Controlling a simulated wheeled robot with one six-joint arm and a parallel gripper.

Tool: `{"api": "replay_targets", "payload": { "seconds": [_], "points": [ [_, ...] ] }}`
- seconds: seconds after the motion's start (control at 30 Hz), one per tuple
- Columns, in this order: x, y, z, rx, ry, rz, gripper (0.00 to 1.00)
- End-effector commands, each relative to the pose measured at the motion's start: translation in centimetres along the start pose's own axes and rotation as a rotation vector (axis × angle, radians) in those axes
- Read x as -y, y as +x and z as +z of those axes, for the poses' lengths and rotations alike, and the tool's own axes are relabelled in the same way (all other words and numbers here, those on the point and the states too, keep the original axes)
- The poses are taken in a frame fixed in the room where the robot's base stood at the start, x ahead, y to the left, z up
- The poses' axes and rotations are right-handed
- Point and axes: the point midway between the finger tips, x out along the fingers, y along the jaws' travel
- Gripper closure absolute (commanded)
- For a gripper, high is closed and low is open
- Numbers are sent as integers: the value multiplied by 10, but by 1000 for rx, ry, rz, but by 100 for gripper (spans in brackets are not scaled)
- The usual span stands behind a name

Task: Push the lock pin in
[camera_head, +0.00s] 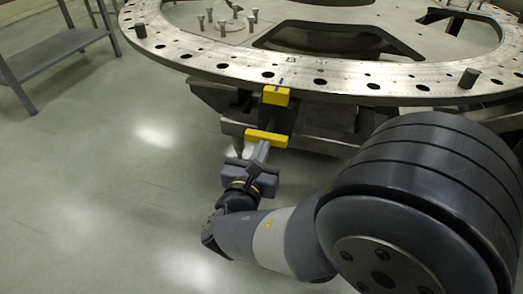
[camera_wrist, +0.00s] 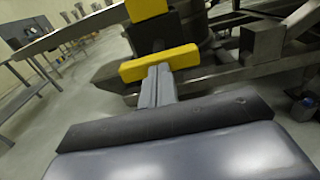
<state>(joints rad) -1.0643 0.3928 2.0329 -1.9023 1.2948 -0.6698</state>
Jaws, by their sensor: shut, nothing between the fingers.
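A yellow crossbar (camera_head: 266,138), which looks like the lock pin's handle, sits below the near rim of the round metal turret plate (camera_head: 330,80). In the wrist view the crossbar (camera_wrist: 160,63) lies across the end of my fingers. A yellow block (camera_head: 276,95) is fixed at the plate's rim just above it; it also shows in the wrist view (camera_wrist: 146,9). My gripper (camera_head: 262,149) is shut and empty, its tips at the middle of the crossbar's near face. I cannot tell whether they touch it. The pin's shaft is hidden behind the crossbar.
Upright pegs (camera_head: 222,28) and dark stubs (camera_head: 469,78) stand on the plate. The metal support frame (camera_head: 330,125) lies beneath it. A grey metal bench (camera_head: 55,48) stands at the far left. The floor (camera_head: 100,190) left of my arm is clear.

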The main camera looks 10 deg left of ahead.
Motion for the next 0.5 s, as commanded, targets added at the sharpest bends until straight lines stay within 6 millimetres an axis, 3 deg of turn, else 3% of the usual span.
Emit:
{"api": "replay_targets", "payload": {
  "seconds": [0.5],
  "points": [
    [0, 39, 0, 0, 1, 0, 100]
  ]
}}
